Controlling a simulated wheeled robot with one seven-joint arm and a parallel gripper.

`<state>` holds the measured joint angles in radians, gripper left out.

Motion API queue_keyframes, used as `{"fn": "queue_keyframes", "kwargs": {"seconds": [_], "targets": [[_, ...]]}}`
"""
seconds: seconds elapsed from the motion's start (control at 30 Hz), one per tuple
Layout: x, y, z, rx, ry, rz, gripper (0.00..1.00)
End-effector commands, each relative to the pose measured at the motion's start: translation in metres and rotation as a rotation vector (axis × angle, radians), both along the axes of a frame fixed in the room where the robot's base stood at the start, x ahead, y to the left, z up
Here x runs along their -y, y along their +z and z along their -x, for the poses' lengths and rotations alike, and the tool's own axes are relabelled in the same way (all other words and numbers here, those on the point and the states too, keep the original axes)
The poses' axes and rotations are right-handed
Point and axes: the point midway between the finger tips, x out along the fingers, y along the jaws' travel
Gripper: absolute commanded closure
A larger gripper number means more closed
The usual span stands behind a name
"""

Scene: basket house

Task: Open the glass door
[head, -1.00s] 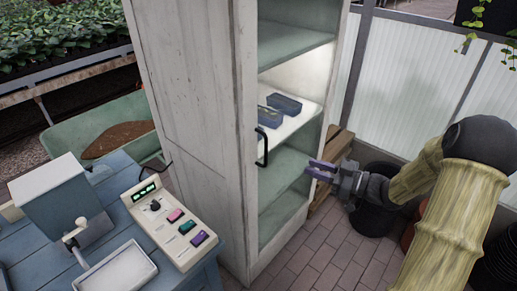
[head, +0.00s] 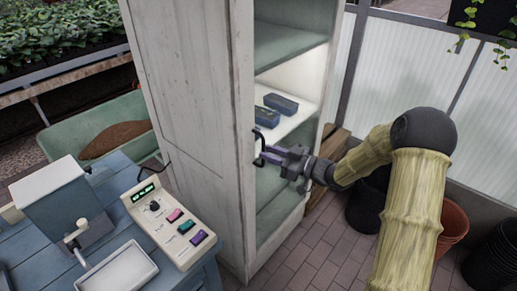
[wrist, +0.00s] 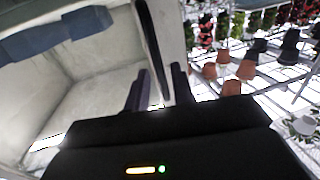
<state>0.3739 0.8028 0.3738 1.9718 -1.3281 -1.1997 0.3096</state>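A tall, worn white cabinet (head: 190,110) stands in the middle of the head view. Its glass door (head: 285,185) looks closed, with shelves visible through it. A dark bar handle (head: 258,139) is at the door's left edge; in the wrist view the handle (wrist: 150,45) runs down from the top. My gripper (head: 265,154) is at the handle's lower part. In the wrist view my gripper (wrist: 160,88) has its fingers apart, with the handle's lower end between them. I cannot tell whether either finger touches it.
Two blue boxes (head: 281,104) lie on a lit shelf inside the cabinet. A blue table (head: 105,205) with a control panel (head: 168,224) stands at left. Pots (head: 452,222) stand on the brick floor at right, and a wooden crate (head: 329,150) is beside the cabinet.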

Motion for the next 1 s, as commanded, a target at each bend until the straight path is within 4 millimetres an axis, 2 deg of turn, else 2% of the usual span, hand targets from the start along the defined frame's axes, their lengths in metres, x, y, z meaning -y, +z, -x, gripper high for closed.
{"fn": "queue_keyframes", "kwargs": {"seconds": [0.03,0.2,0.5,0.53,0.63,0.67,0.8,0.83,1.0], "targets": [[-0.008,0.001,-0.003,0.000,0.003,0.000,0.75],[-0.022,0.000,-0.011,0.000,0.000,0.001,0.75],[-0.024,0.000,-0.013,0.000,-0.003,0.001,0.75],[-0.024,0.000,-0.013,0.000,-0.003,0.001,0.77],[-0.023,0.000,-0.013,0.000,-0.003,0.001,0.97],[-0.023,0.000,-0.013,0.000,-0.003,0.001,1.00],[-0.023,0.000,-0.013,0.000,-0.003,0.001,1.00],[-0.042,0.000,-0.012,-0.002,0.002,0.000,1.00],[-0.028,0.000,-0.010,0.000,0.009,-0.001,1.00]]}}
